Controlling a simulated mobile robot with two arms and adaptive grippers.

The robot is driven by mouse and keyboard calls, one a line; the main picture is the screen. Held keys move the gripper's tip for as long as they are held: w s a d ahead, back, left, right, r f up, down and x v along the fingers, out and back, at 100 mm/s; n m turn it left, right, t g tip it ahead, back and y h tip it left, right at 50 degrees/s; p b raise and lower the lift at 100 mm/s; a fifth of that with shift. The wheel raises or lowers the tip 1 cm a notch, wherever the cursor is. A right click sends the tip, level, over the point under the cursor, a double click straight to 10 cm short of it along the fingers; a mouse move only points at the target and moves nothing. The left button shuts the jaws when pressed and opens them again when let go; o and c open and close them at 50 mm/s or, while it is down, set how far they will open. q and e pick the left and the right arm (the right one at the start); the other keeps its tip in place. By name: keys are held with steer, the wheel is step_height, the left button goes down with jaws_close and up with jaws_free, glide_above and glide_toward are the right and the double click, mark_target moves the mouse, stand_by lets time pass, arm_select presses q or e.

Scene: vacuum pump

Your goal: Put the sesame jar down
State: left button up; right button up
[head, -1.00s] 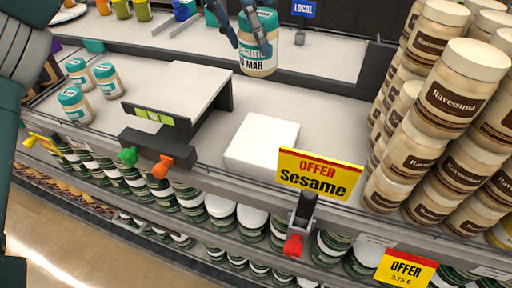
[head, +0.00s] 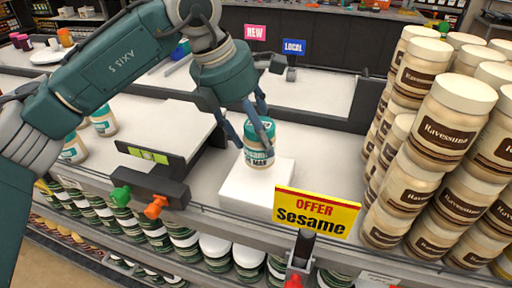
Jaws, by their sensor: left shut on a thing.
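The sesame jar (head: 258,155), with a teal lid and a pale label, is upright at the white block (head: 240,198) on the shelf. Its base appears to meet the block's top, towards the back; I cannot tell whether it bears its weight. My left gripper (head: 254,140) comes from above, its fingers shut around the jar's upper part. The yellow and red "OFFER Sesame" sign (head: 315,212) stands in front of the block to the right. My right gripper is not in view.
Stacked Ravessuna jars (head: 440,130) rise close on the right. A raised stand (head: 160,132) with a level-like strip is left of the block. More teal-lidded jars (head: 103,121) stand at the left, partly behind my arm. Shelf behind the block is clear.

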mark_target(256, 150)
arm_select(q)
step_height(256, 150, down, 4)
steer(key=shift+f+p, duration=0.1)
steer(key=shift+p, duration=0.25)
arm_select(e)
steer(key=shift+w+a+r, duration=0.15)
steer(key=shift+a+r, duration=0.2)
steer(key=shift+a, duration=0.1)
arm_select(q)
steer(key=o, duration=1)
steer(key=shift+f, duration=0.15)
steer(key=shift+c, duration=0.2)
steer(key=o, duration=0.5)
steer(key=shift+c, duration=0.2)
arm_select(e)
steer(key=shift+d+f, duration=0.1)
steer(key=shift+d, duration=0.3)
